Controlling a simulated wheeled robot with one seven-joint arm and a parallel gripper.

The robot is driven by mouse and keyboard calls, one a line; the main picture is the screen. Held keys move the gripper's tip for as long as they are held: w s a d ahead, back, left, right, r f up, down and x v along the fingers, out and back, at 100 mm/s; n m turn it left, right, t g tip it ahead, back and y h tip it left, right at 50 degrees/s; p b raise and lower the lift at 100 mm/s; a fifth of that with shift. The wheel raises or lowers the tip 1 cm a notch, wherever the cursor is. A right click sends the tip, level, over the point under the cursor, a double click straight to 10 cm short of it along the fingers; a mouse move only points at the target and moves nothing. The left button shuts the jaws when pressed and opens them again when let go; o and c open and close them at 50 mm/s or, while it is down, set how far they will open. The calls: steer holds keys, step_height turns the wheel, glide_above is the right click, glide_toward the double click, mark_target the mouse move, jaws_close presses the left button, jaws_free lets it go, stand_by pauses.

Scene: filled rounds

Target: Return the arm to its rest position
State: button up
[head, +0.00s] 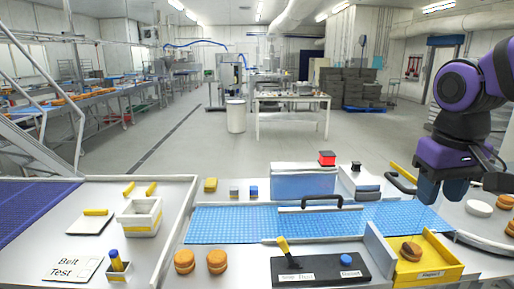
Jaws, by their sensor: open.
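My gripper (441,190) hangs at the right of the head view, pointing down at the end of my purple and black arm. It is open and holds nothing that I can see. It is above the right end of the blue belt (225,222), behind the yellow tray (437,268). One filled round (411,250) sits in that tray, apart from the gripper. The exact gap between the fingertips is hard to see.
Two rounds (185,262) lie in front of the belt. More rounds (506,202) and a white disc (479,208) lie at the far right. A black board (320,268) bears a yellow lever (284,247) and a blue button (346,259). A dark handle (308,199) arches over the belt.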

steer(key=s+a+r+t, duration=0.1)
steer(key=s+t, duration=0.3)
steer(key=s, duration=0.4)
steer(key=shift+s+r+y, duration=0.4)
steer(key=shift+r, duration=0.3)
